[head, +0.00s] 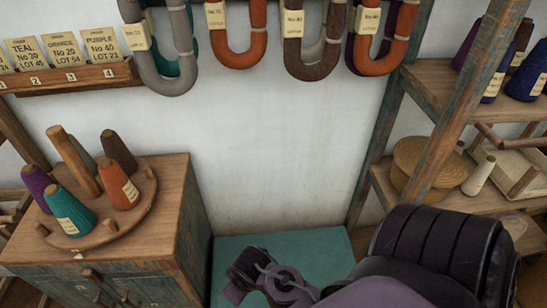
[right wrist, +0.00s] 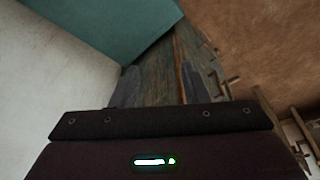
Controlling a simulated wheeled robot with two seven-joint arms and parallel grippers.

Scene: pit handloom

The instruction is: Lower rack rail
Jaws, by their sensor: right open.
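A wooden rack (head: 440,140) with worn blue-green posts stands at the right of the head view. I cannot tell whether this is the lower rack rail. My right arm comes in from the lower right, low in front of the wall, its end near the teal surface. In the right wrist view my right gripper (right wrist: 158,86) is open, its two grey fingers apart. A weathered wooden surface (right wrist: 160,65) shows beyond and between them; contact cannot be told. My left gripper is in neither view.
A cabinet (head: 190,225) at the left bears a round peg board with several yarn cones. Yarn hanks (head: 240,45) hang along the wall top beside a card ledge (head: 75,80). A basket (head: 425,165) sits on the rack. A teal surface (head: 310,250) lies low between.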

